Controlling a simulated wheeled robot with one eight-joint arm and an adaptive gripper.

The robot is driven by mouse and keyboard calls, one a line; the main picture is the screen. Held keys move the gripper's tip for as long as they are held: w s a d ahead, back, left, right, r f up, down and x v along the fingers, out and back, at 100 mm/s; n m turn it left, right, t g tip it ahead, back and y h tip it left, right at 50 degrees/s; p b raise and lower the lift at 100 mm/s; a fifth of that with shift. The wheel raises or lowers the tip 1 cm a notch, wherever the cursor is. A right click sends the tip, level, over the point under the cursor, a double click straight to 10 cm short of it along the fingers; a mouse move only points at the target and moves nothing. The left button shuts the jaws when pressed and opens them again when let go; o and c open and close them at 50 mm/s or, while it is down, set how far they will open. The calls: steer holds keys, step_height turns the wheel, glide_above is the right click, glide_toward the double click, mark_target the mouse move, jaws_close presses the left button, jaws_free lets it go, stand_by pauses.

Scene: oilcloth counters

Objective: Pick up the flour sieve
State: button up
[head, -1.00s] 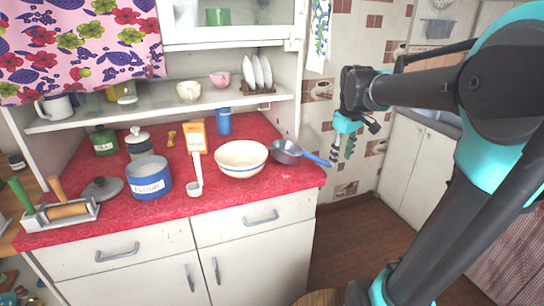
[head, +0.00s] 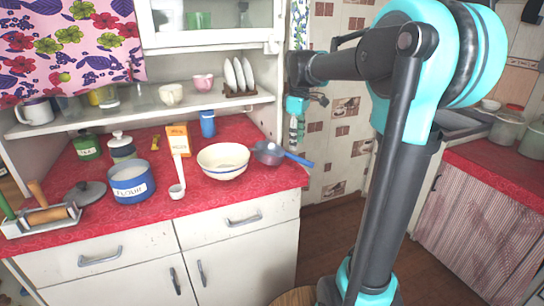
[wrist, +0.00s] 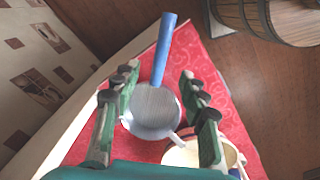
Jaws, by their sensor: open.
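The flour sieve (head: 268,153), a grey mesh bowl with a blue handle, lies at the right end of the red counter, its handle reaching past the edge. In the wrist view the sieve (wrist: 152,112) shows between and beyond the two fingers, with its handle pointing up.
A cream bowl (head: 223,160) stands close beside the sieve, left of it. A wooden barrel (wrist: 262,28) is on the floor.

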mark_target(296, 156)
steer(key=shift+w+f, duration=0.1)
steer(key=shift+f, duration=3.85)
steer(key=shift+c, duration=0.5)
jaws_close()
